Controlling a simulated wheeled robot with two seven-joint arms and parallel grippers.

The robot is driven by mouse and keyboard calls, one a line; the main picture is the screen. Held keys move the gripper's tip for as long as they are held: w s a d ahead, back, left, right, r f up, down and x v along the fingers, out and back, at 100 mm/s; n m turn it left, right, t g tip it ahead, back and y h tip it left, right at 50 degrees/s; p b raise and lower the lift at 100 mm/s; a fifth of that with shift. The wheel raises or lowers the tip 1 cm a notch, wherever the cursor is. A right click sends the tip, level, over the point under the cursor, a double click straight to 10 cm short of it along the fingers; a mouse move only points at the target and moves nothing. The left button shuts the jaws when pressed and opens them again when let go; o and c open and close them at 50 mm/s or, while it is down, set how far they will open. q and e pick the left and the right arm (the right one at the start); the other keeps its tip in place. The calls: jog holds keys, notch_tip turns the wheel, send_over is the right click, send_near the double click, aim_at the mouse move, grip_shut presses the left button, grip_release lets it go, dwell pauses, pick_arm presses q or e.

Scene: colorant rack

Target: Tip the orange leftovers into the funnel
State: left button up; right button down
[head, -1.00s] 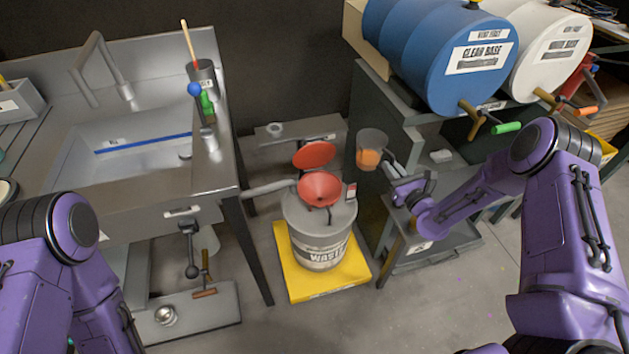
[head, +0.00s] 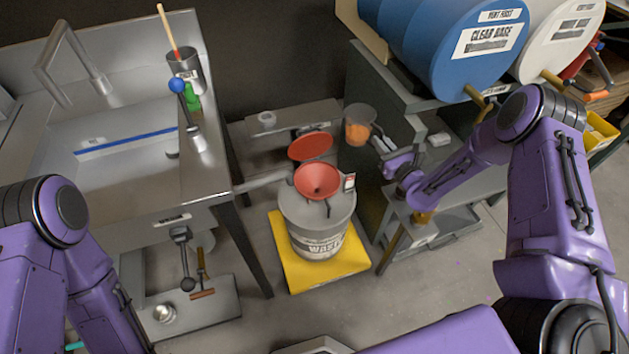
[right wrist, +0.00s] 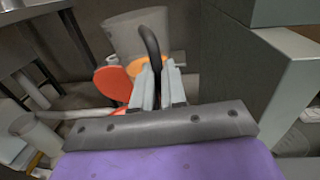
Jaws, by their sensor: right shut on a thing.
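A clear cup (head: 360,117) with orange liquid (head: 357,133) in its bottom is upright in the head view, above and to the right of the funnel. My right gripper (head: 383,142) is shut on the cup's handle; in the right wrist view the fingers (right wrist: 157,85) close on the dark handle (right wrist: 150,48), with the cup (right wrist: 135,32) beyond. The red funnel (head: 317,181) sits in the top of the grey waste drum (head: 318,222), its red lid (head: 310,147) raised behind it. The funnel is partly hidden in the wrist view. My left gripper is not in view.
The drum stands on a yellow base (head: 285,262). A steel sink (head: 130,170) is at left, with a cup of sticks (head: 187,68) on its edge. A grey cabinet (head: 385,85) stands close behind the cup, below a blue barrel (head: 465,45).

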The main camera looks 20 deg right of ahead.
aim_at(362, 145)
jog(key=shift+a+f+n+g, duration=0.15)
jog(key=shift+a+f+n, duration=0.4)
jog(key=shift+n, duration=0.3)
jog(key=shift+a+f+n+g, duration=0.15)
jog(key=shift+a+f+n, duration=0.25)
jog(key=shift+f+n, duration=0.35)
jog(key=shift+w+a+f+n+h+b, duration=0.1)
jog(key=shift+a+f+n+h+b, duration=0.25)
jog(key=shift+a+f+n, duration=0.35)
notch_tip(362, 145, down, 7)
jog(key=a+n+b, duration=0.2)
jog(key=b, duration=0.3)
jog(key=shift+n+g, duration=0.3)
jog(key=shift+n, duration=0.1)
jog(key=shift+w+f+h, duration=0.15)
jog(key=shift+h, duration=0.1)
jog(key=shift+a+n, duration=0.1)
jog(key=shift+n, duration=0.2)
jog(key=shift+a+n+h, duration=0.25)
jog(key=shift+n+h, duration=0.05)
jog(key=shift+n, duration=0.4)
jog(key=shift+a+n, duration=0.4)
jog(key=shift+n, duration=0.4)
